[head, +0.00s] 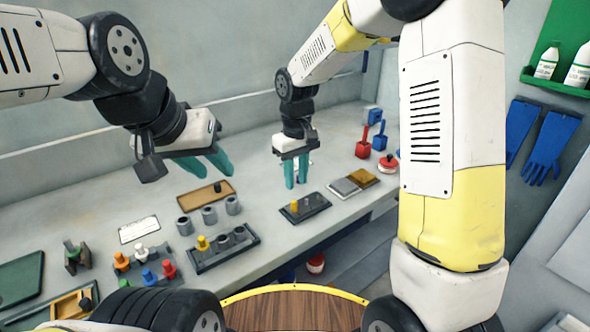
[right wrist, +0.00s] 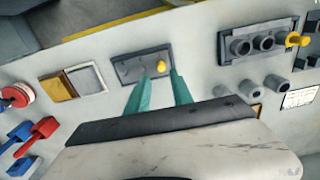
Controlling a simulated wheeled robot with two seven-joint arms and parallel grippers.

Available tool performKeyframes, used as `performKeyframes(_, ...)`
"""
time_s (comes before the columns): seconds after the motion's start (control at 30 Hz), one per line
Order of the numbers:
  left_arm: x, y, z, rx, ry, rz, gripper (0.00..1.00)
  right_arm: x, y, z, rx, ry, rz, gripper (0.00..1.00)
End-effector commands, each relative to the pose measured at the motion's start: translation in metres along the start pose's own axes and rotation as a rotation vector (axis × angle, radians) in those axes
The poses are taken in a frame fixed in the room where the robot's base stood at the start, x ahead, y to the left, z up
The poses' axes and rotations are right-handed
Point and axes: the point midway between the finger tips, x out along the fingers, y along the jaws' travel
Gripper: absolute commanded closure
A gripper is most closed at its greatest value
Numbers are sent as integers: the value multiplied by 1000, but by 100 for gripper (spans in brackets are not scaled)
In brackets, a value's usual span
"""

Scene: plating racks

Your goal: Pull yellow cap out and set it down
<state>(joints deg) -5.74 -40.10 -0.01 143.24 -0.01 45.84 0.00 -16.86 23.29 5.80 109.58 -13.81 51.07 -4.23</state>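One yellow cap (head: 294,205) stands upright on a small dark plate (head: 318,203); both also show in the right wrist view, the cap (right wrist: 161,66) beyond my fingertips. Another yellow cap (head: 203,243) sits at the left end of a dark rack (head: 222,253) with grey cylinders; it also shows in the right wrist view (right wrist: 297,40). My right gripper (head: 297,186) is open and empty, pointing down above the small plate, apart from its cap. My left gripper (head: 216,171) is open and empty, raised at the left above the bench.
Loose grey cylinders (head: 209,215) stand behind the rack, near a brown tray (head: 206,193). A rack of colored pegs (head: 146,269) is at left.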

Motion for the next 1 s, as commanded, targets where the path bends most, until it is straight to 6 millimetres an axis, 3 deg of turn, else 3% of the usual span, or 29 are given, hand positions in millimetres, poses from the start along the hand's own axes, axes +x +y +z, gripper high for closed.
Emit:
performKeyframes(0.6,0,0,0,0,0,0,64,76,-2,-2,-10,-12,-1,72)
performKeyframes(1.0,0,0,0,0,0,0,64,84,-2,-2,-9,-9,-1,72)
